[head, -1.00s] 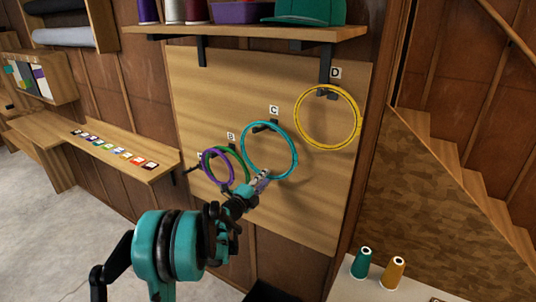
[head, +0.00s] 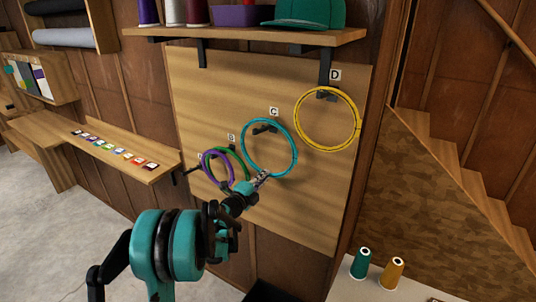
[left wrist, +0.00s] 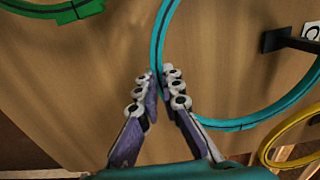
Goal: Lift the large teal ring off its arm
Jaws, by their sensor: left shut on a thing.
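The large teal ring (head: 296,152) is at the arm labelled C on the wooden board. The black arm C (head: 265,128) shows inside the ring, just below its top edge. My left gripper (head: 263,177) is at the ring's lower edge, its jaws shut on the band. In the left wrist view the fingertips (left wrist: 158,84) close around the teal band (left wrist: 160,40), and the dark arm (left wrist: 274,40) shows inside the ring's curve. My right gripper is not in view.
A yellow ring (head: 358,125) hangs at D to the right. A purple ring (head: 204,168) and a green ring (head: 246,164) hang close by on the left. A shelf (head: 240,36) with spools and a cap is above. Two thread cones (head: 392,273) stand at lower right.

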